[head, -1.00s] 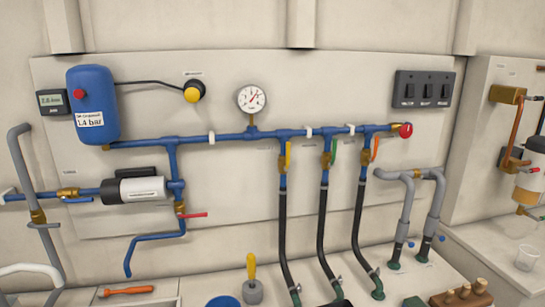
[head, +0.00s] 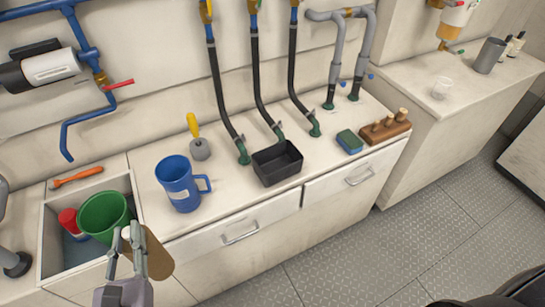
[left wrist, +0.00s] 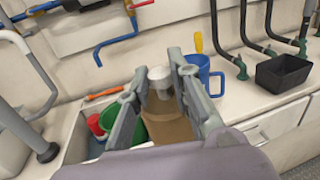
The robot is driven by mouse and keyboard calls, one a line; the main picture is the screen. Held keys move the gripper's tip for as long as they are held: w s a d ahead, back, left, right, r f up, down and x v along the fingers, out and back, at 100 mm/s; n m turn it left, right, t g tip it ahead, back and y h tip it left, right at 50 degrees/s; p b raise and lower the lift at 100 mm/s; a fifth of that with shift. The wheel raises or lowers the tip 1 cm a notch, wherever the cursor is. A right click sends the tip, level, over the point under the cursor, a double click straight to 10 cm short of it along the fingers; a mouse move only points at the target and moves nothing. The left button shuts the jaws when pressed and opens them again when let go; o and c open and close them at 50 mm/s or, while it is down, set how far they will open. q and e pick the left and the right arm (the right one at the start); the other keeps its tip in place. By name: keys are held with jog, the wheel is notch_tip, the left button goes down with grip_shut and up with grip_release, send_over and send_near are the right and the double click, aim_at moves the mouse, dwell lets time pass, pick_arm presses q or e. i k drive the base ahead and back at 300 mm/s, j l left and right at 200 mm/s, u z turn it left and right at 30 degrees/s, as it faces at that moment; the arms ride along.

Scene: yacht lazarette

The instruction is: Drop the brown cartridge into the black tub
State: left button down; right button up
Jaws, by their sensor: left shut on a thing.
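The brown cartridge (head: 155,255) has a pale end and is held by my left gripper (head: 132,245), in front of the counter near the sink. In the left wrist view the cartridge (left wrist: 168,128) sits between the two fingers of my left gripper (left wrist: 162,85). The black tub (head: 277,165) stands on the counter to the right, below the black hoses, and looks empty. The tub also shows at the right of the left wrist view (left wrist: 284,76). The gripper and cartridge are apart from the tub. My right gripper is not in view.
A blue jug (head: 180,185) stands between the cartridge and the tub. A green bucket (head: 103,215) and a red item (head: 70,222) are in the sink. A yellow-handled tool (head: 196,138), a sponge (head: 350,141) and a wooden block (head: 385,131) are on the counter.

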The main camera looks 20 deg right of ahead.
aim_at(272, 171)
jog(key=i+l+u, duration=0.1)
jog(key=l, duration=0.3)
jog(key=i+l+u, duration=0.1)
jog(key=l, duration=0.35)
jog(key=i+l+u, duration=0.1)
jog(key=i+l, duration=0.15)
jog(key=l, duration=0.15)
jog(key=i+l+u, duration=0.1)
jog(key=l, duration=0.35)
jog(key=i+l+u, duration=0.1)
jog(key=l, duration=0.35)
